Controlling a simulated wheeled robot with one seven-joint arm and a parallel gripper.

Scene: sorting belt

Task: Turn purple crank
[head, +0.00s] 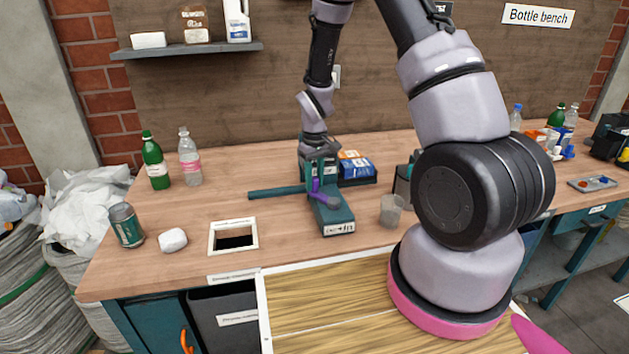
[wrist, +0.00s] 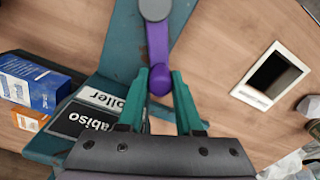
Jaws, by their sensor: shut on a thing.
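The purple crank (wrist: 157,45) is mounted on a teal device on the wooden bench, with a round grey hub at one end and a round purple knob at the other. In the head view the crank (head: 316,186) shows small and partly hidden by my gripper. The teal device (head: 335,213) has a label on its front and a long teal bar (head: 275,192) reaching left. My gripper (wrist: 160,85) has teal fingers, one on each side of the purple knob, and is shut on it. In the head view my gripper (head: 318,178) comes down from above onto the device.
A square opening with a white frame (head: 233,219) lies left of the device. Blue and orange boxes (head: 356,167) stand close behind it, and a clear cup (head: 391,210) stands to its right. A green bottle (head: 154,162), a clear bottle, a can and a white lump are at the left.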

